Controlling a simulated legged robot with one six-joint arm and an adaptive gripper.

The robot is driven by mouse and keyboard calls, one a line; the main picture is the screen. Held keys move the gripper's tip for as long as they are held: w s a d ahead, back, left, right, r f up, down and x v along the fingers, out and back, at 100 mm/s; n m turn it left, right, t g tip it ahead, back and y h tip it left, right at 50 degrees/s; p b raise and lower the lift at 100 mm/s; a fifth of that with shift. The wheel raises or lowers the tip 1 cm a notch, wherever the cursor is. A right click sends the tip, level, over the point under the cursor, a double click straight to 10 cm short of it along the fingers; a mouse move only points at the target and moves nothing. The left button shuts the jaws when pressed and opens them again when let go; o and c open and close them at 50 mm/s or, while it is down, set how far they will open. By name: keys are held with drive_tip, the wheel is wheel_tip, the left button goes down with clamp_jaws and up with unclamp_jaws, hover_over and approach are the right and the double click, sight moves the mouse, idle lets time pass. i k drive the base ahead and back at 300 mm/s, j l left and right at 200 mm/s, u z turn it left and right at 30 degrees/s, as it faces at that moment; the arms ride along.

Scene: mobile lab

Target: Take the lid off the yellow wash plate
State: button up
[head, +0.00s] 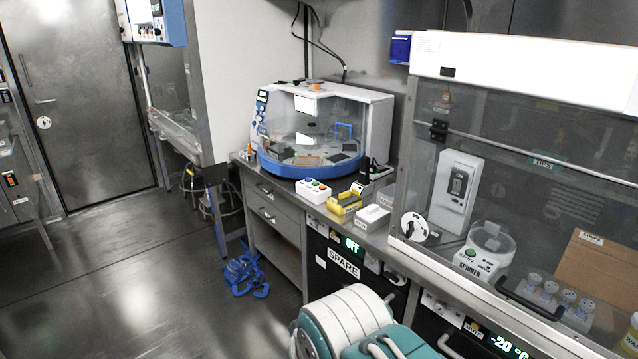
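The yellow wash plate (344,205) sits on the grey counter, between a white button box and a small white box. Its top looks paler and greyish in the middle, with yellow around it. A small yellow piece stands at its back right corner. At this size I cannot tell where the lid ends and the plate begins. White and teal links of my arm show at the bottom centre, in front of and below the counter. My gripper is not in view.
The white button box (313,190) and white box (373,218) flank the plate closely. A round machine with a blue base (310,168) stands behind. A glass-fronted hood (520,130) is at right. Blue items (243,272) lie on the floor; open floor is at left.

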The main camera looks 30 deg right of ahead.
sight(345, 198)
drive_tip(key=i+z, duration=0.15)
drive_tip(key=i, duration=0.5)
drive_tip(key=i+j+z, duration=0.2)
drive_tip(key=i, duration=0.5)
drive_tip(key=i+z, duration=0.6)
drive_tip(key=z, duration=0.25)
drive_tip(key=i+z, duration=0.4)
drive_tip(key=i+j+z, duration=0.15)
drive_tip(key=z, duration=0.3)
drive_tip(key=j, duration=0.1)
